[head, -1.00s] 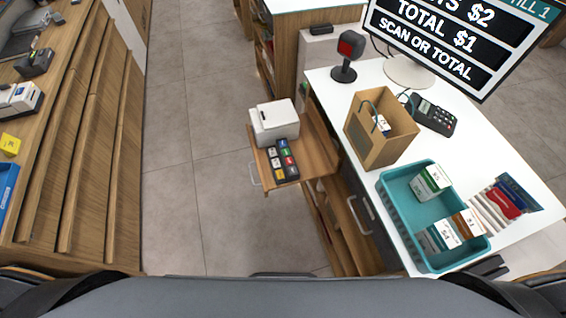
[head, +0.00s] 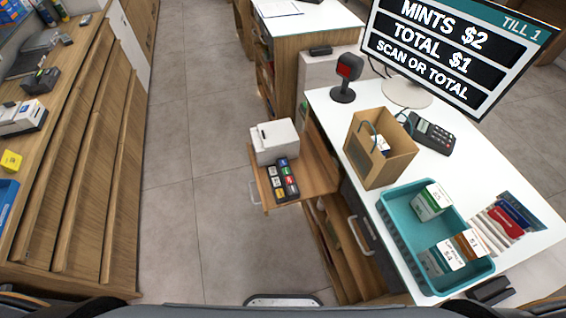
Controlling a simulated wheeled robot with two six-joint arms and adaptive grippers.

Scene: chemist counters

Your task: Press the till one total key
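The till one screen (head: 455,50) stands at the upper right and reads "MINTS $2, TOTAL $1, SCAN OR TOTAL". A small keypad (head: 282,179) with black, white, blue, red, green and yellow keys lies on a pulled-out wooden shelf (head: 318,178) at the left side of the counter. A white printer (head: 274,141) sits just behind the keypad. The key labels are too small to read, so I cannot tell which is the total key. Neither of my grippers shows in the head view.
The white counter (head: 515,262) holds a teal basket (head: 400,235) with several boxes, a brown paper bag (head: 372,165), a card terminal (head: 430,134) and a scanner (head: 346,75). A wooden counter (head: 80,170) runs along the left. Grey floor (head: 195,150) between them is clear.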

